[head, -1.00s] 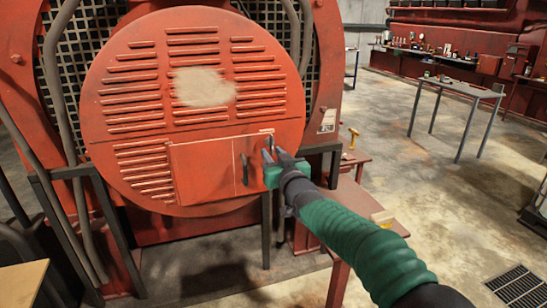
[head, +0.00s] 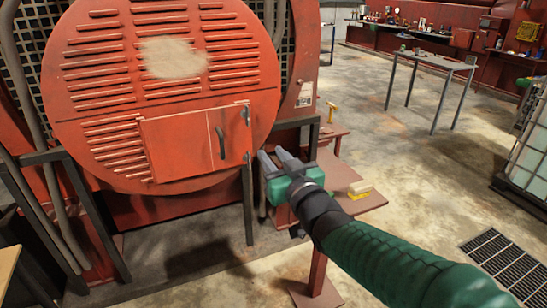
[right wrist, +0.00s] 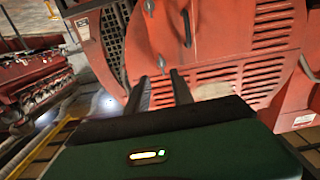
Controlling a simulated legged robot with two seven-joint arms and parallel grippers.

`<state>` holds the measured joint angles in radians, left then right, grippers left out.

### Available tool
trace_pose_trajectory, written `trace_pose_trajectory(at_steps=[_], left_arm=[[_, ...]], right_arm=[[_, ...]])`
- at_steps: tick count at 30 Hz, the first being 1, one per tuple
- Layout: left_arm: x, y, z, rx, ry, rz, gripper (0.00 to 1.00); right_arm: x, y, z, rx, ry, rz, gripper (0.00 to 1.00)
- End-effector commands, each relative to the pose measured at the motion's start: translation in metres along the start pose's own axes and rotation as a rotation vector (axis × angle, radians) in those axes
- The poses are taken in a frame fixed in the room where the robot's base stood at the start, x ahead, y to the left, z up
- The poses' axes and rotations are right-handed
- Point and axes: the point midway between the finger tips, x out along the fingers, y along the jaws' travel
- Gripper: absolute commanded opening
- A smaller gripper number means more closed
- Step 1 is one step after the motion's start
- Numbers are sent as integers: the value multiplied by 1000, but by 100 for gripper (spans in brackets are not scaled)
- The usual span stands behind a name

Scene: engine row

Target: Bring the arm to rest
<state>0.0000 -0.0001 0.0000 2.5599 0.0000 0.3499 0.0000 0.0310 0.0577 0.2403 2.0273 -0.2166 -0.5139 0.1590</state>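My right arm (head: 400,260) comes in from the lower right of the head view. Its green gripper (head: 276,158) stands in front of the red engine housing, below and right of the small door. Its two grey fingers are apart with nothing between them; they show the same way in the right wrist view (right wrist: 159,84). The rectangular door (head: 178,145) lies flush in the round louvred cover (head: 165,85) and looks shut. It has a dark upright handle (head: 221,143) and a latch (head: 245,116) at its upper right corner. My left gripper is not in view.
A yellow hammer-like tool (head: 332,110) lies behind. A grey table (head: 440,62) stands farther back. A floor grate (head: 505,262) lies at lower right, with open concrete floor between.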

Motion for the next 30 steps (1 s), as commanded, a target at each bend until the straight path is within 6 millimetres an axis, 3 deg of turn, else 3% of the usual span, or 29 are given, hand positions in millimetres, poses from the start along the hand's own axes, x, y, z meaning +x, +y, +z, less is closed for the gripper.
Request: trace_pose_trajectory(at_steps=[6,8,10,13,16,18,22,25,30], left_arm=[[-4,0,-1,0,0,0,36],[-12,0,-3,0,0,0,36],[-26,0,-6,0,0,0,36],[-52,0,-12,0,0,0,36],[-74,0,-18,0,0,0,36],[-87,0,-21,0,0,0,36],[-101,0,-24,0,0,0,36],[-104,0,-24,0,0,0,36],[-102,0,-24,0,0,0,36]], right_arm=[[-1,3,4,1,-23,8,28],[-6,11,17,4,-85,29,28],[-21,25,48,13,-219,68,28],[-68,49,111,42,-494,141,28],[-138,62,171,87,-785,201,28],[-190,63,202,125,-967,229,28],[-267,55,235,191,-1212,251,28],[-296,49,245,219,-1304,255,28],[-304,47,250,226,-1329,255,28]])
